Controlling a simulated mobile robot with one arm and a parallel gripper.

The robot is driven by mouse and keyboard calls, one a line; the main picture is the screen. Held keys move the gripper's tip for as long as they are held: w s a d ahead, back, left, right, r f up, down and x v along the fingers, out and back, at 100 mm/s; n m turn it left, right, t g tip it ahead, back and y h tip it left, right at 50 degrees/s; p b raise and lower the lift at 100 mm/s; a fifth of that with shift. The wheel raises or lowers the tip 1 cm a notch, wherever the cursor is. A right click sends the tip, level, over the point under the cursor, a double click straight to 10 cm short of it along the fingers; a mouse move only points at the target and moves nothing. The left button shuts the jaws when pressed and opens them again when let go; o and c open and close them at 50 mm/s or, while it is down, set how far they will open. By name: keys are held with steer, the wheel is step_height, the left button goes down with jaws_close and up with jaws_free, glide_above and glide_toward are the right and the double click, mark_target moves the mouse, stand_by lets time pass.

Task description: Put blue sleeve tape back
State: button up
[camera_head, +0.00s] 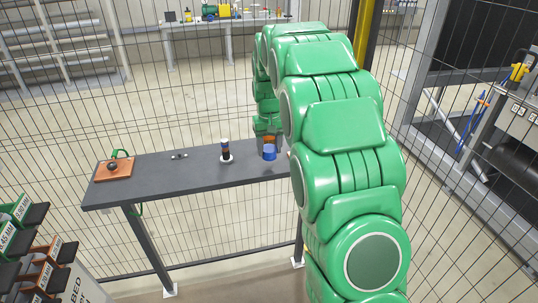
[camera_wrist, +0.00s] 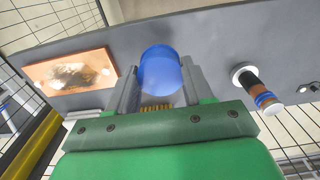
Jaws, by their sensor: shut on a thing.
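My gripper (camera_wrist: 158,92) is shut on a blue cylindrical piece (camera_wrist: 159,70), which sits between its two grey fingers. In the head view the blue piece (camera_head: 269,153) shows under my gripper (camera_head: 269,141), at or just above the dark table. I cannot tell whether it touches the table. An upright post (camera_head: 225,148) on a white round base stands to the left of the gripper. In the wrist view the post (camera_wrist: 259,90) is at the right, apart from the fingers, with dark, orange and blue bands.
The dark table (camera_head: 185,183) holds an orange board (camera_head: 103,176) at the left and a small metal part (camera_head: 179,155). Another orange plate (camera_wrist: 45,75) lies beside the fingers in the wrist view. Wire fencing (camera_head: 60,120) stands behind. Labelled bins (camera_head: 20,235) are at lower left.

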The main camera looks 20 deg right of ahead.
mark_target(269, 147)
steer(key=shift+w+f, duration=0.35)
steer(key=shift+f, duration=1.55)
steer(key=shift+f, duration=0.1)
steer(key=o, duration=0.9)
step_height(269, 147, up, 12)
steer(key=shift+f, duration=0.25)
steer(key=shift+r, duration=0.35)
